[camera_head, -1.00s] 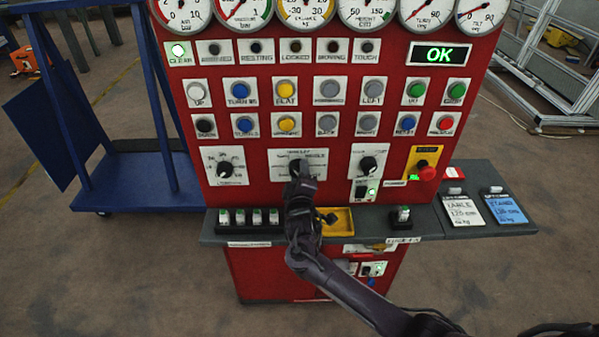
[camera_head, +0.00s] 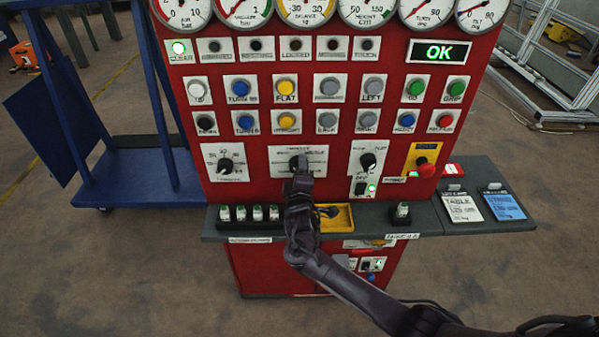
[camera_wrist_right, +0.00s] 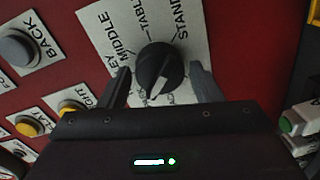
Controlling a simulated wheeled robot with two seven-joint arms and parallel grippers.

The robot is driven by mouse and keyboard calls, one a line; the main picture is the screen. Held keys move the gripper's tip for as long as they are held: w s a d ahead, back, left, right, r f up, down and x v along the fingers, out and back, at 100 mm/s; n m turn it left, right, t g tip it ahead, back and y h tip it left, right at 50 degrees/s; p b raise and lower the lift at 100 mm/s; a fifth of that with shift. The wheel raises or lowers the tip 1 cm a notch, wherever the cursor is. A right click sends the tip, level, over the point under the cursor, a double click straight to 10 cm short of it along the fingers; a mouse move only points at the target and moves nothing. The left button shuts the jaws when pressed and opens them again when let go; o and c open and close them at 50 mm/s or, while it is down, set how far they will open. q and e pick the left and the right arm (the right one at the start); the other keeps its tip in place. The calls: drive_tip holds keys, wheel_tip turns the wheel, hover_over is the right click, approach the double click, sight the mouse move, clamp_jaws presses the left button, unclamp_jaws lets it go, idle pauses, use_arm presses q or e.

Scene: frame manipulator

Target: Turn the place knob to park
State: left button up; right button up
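The place knob (camera_head: 298,162) is a black round knob on a white label plate in the middle of the red panel. In the right wrist view the knob (camera_wrist_right: 160,68) shows its white pointer mark toward the bottom of the picture. The words MIDDLE, TABLE and STAND read around its upper side; the lower labels are partly hidden and too small to read. My right gripper (camera_head: 299,182) is just below and in front of the knob. In the wrist view its fingers (camera_wrist_right: 161,88) are spread on either side of the knob, with gaps to it. My left gripper is not in view.
Rows of buttons sit above. A grey shelf (camera_head: 355,225) with a yellow tray (camera_head: 343,215) juts out below.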

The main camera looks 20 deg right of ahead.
drive_tip(key=shift+o, duration=0.9)
drive_tip(key=b+v, duration=0.1)
drive_tip(key=v, duration=0.6)
drive_tip(key=shift+s, duration=0.4)
drive_tip(key=shift+a, duration=0.1)
